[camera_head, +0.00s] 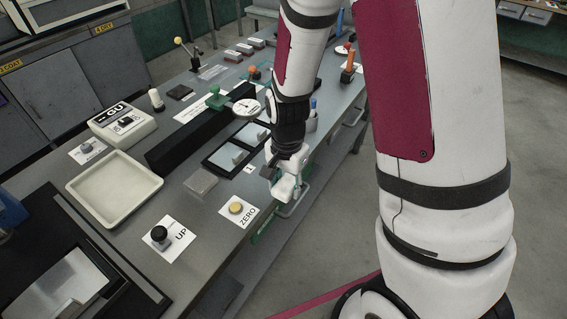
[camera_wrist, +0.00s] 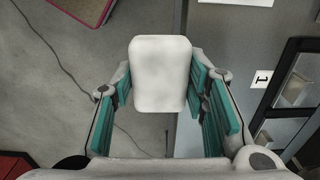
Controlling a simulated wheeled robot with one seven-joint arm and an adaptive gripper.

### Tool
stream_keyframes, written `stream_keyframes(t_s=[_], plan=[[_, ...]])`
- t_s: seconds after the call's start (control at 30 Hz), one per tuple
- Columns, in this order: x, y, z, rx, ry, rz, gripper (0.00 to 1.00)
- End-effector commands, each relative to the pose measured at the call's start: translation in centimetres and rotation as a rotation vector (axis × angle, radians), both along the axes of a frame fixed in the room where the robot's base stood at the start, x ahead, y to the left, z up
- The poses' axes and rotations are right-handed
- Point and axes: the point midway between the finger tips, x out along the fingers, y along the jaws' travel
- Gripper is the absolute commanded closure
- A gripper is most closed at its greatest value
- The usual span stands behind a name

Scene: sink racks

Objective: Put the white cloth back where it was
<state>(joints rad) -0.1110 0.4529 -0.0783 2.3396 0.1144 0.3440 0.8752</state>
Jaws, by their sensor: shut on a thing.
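The white cloth (camera_wrist: 161,74) shows in the wrist view as a smooth, rounded white block between the teal finger pads. My gripper (camera_wrist: 163,98) is shut on it. In the head view my gripper (camera_head: 284,190) is at the right edge of the grey workbench (camera_head: 205,225), pointing down beside the board with a "1" label. The cloth cannot be clearly told apart from the white gripper parts there. The wrist view shows the cloth over the bench edge, with floor to its left and bench to its right.
A yellow button (camera_head: 236,208) by the ZERO card and a black knob (camera_head: 160,235) by the UP card stand near. A cream tray (camera_head: 115,188) lies left, a small clear block (camera_head: 201,182) beside it. A rail (camera_head: 297,207) runs along the bench edge.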

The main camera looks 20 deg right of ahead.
Motion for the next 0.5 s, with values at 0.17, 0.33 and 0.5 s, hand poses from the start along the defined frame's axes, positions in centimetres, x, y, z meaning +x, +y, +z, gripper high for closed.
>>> stream_keyframes(t_s=[0.17,0.33,0.5], plan=[[4.5,-0.7,-0.5,0.000,-0.001,-0.001,0.90],[8.3,-1.2,-0.8,0.000,0.000,-0.002,0.90],[10.5,-1.5,-1.0,0.000,0.001,-0.001,0.90]])
